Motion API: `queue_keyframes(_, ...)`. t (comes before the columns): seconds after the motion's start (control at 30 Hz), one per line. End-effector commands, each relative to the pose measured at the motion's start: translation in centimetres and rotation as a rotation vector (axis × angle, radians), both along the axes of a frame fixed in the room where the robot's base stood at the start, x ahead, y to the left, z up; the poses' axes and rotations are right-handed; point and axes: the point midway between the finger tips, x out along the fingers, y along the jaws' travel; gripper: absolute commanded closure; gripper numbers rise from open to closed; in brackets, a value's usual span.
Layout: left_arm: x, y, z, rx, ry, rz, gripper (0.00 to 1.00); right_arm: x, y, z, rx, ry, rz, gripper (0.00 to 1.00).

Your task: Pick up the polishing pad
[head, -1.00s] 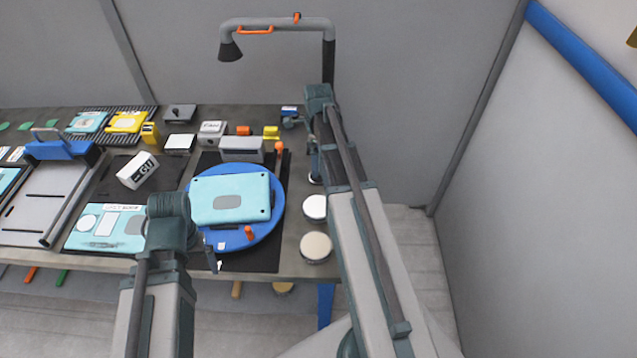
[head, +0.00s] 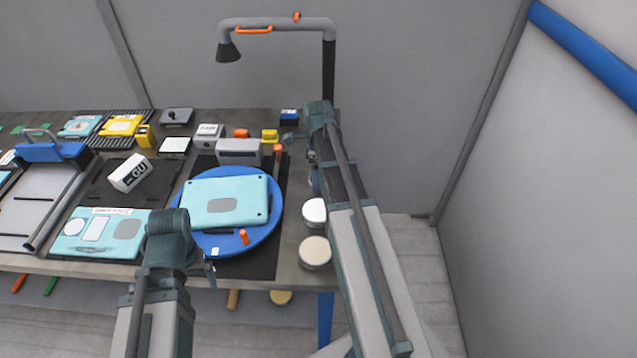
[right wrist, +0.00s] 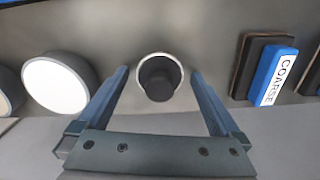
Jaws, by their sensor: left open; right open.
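The polishing pad (right wrist: 160,78) appears to be the round piece with a black knob and a pale rim in the right wrist view. It stands on the grey bench between the two blue fingers of my right gripper (right wrist: 159,74). The gripper is open, with a finger on each side of the knob and visible gaps; I cannot tell its exact height. In the head view my right arm mostly hides this spot. My left gripper (head: 210,273) is near the bench's front edge, partly hidden by its wrist, and holds nothing that I can see.
A white-topped round tin (right wrist: 58,84) stands left of the pad; a beige-topped one (head: 315,251) is nearer the front edge. A blue COARSE block (right wrist: 275,76) is to the right. A blue turntable (head: 268,225) carries a teal laptop-like panel (head: 240,196).

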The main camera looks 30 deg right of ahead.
Motion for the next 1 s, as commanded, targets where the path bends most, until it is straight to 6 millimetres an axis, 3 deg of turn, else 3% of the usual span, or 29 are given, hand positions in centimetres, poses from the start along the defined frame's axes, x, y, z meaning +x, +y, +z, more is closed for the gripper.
queue_keyframes(0.1,0.0,0.0,0.11,0.0,0.0,0.0,0.07,-0.01,0.01,0.11,0.0,0.0,0.0,0.02)
queue_keyframes(0.6,0.0,0.0,0.11,0.0,0.0,0.0,0.07,0.01,0.01,0.11,0.0,0.0,0.0,0.91)
queue_keyframes(1.0,-0.01,0.0,0.76,0.0,0.0,0.0,0.07,0.0,0.0,0.77,0.0,0.0,0.0,0.91)
